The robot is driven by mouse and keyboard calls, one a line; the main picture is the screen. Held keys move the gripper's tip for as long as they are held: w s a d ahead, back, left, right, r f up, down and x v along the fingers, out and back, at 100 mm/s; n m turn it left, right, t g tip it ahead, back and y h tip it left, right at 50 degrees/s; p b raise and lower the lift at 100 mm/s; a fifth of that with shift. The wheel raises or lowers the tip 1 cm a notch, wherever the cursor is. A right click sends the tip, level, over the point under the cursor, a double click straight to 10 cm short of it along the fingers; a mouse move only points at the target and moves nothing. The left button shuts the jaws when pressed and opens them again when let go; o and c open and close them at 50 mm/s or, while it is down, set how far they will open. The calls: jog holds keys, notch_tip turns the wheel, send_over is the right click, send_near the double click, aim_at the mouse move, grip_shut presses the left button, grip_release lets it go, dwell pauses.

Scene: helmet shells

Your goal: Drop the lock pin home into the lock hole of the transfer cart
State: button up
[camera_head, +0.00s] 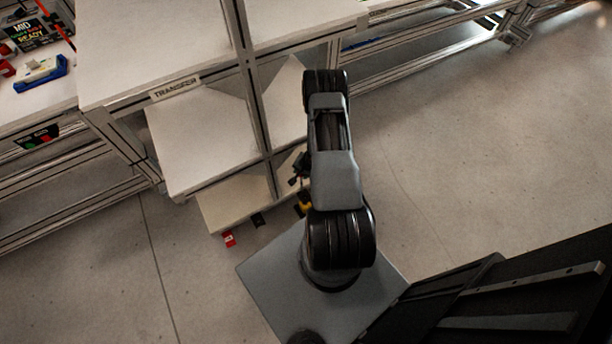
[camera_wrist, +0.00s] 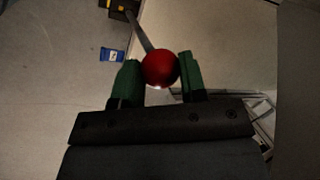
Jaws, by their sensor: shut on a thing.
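In the wrist view my gripper (camera_wrist: 162,75) has its two green fingers on either side of a round red knob, the head of the lock pin (camera_wrist: 161,68). The pin is held between the fingers; its shank is hidden behind the knob. The transfer cart, with its TRANSFER label (camera_head: 175,88), stands at upper left in the head view, with pale shelves at several heights. My arm reaches along its right side, and only a dark part of my wrist shows beside the lower shelf; the fingers are hidden there. I cannot make out the lock hole.
A yellow and black part (camera_wrist: 122,6) lies at the wrist view's top edge, with a grey bar between it and the knob. A blue item (camera_wrist: 112,54) is at left. Floor at right is clear.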

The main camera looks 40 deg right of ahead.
jog(key=shift+s+d+f+m+h, duration=0.1)
jog(key=shift+d+f+m+h, duration=0.2)
jog(key=shift+d+f+m, duration=0.65)
jog(key=shift+r, duration=0.15)
